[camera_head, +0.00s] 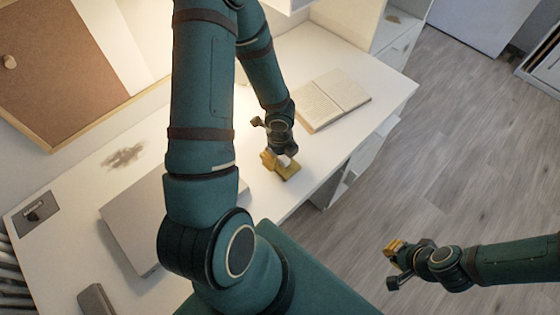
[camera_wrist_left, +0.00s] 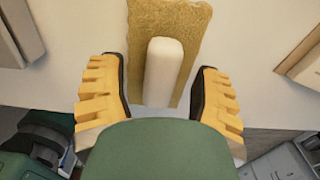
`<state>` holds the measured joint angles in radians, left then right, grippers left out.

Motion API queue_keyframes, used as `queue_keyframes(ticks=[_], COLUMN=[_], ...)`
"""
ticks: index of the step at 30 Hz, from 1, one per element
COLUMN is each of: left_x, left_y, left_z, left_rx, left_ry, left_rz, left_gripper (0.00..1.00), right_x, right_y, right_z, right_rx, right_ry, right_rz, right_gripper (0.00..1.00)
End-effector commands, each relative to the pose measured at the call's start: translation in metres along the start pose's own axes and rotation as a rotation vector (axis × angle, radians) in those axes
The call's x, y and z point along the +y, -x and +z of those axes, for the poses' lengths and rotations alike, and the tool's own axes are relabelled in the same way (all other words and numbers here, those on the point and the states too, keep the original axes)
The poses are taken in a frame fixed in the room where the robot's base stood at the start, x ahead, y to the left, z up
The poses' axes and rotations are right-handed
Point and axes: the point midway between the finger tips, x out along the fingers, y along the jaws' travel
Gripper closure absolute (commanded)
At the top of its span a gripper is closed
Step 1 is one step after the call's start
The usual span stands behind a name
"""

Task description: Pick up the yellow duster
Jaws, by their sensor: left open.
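The yellow duster (camera_wrist_left: 194,25) lies on the white desk (camera_head: 310,150) with its white handle (camera_wrist_left: 163,70) facing up. In the head view the duster (camera_head: 289,172) is small and partly hidden by my left gripper (camera_head: 277,160). In the left wrist view my left gripper (camera_wrist_left: 158,78) is open, its yellow fingers on either side of the handle with a gap on each side. My right gripper (camera_head: 393,252) is out over the floor, away from the desk; its finger opening is too small to make out.
An open book (camera_head: 332,98) lies on the desk beyond the duster. A grey closed laptop-like slab (camera_head: 130,225) and a dark smudge (camera_head: 122,156) are to the left. A corkboard (camera_head: 60,65) is on the wall. The desk's front edge is close to the duster.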

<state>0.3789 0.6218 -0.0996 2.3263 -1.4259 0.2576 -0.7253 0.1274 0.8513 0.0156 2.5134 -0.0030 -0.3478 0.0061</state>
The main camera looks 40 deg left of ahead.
Motion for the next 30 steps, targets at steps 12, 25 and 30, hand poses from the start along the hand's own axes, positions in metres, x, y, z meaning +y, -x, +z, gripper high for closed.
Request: queue_keyframes(ticks=[12,25,30], left_x=[0.000,0.000,0.000], left_y=[0.001,0.011,0.040], left_z=[0.000,0.000,0.001], left_rx=[0.000,-0.001,-0.001], left_ry=[0.000,0.001,0.002], left_rz=[0.000,0.000,-0.002], left_gripper=[1.00,1.00,1.00], right_x=[0.000,-0.003,-0.009], right_y=[0.001,0.007,0.025], right_z=[0.000,-0.002,-0.009], right_rx=[0.000,0.004,0.018], right_ry=[0.000,-0.001,-0.006], right_rz=[0.000,0.000,0.002], right_gripper=[1.00,1.00,1.00])
